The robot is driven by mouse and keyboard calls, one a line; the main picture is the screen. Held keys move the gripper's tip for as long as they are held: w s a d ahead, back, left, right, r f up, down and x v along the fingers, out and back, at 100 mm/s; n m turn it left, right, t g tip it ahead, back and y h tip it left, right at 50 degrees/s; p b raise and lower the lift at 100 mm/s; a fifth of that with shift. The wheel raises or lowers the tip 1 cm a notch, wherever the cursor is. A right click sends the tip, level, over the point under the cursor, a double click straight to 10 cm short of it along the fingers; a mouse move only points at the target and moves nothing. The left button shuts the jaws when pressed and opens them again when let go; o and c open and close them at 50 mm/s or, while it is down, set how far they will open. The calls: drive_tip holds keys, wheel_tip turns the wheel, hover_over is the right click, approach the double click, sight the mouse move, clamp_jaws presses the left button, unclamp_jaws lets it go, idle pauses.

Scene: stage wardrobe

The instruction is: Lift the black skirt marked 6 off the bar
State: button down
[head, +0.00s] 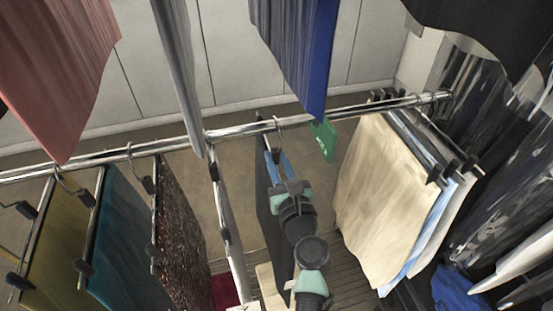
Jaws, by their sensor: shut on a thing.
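A black skirt (264,201) hangs edge-on from a hanger whose hook (279,122) is on the chrome bar (240,130). No mark 6 can be read on it. My gripper (275,156), with blue fingers, is just below the bar at the top of this skirt, shut on its hanger. My wrist and arm hide part of the skirt's right side, and the exact grip point is hard to see.
A green tag (323,139) hangs on the bar just right of the hook. Cream (380,195) and pale blue garments hang further right. Brown sequinned (180,215), teal (122,235) and olive (58,255) garments hang left. Blue (317,65) and pink (65,70) cloths hang above.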

sight(277, 149)
drive_tip(key=shift+a, duration=0.1)
idle(0.3)
drive_tip(key=shift+r+p, duration=1.8)
drive_tip(key=shift+p, duration=0.05)
drive_tip(key=shift+p+v, duration=0.85)
drive_tip(key=shift+v, duration=3.15)
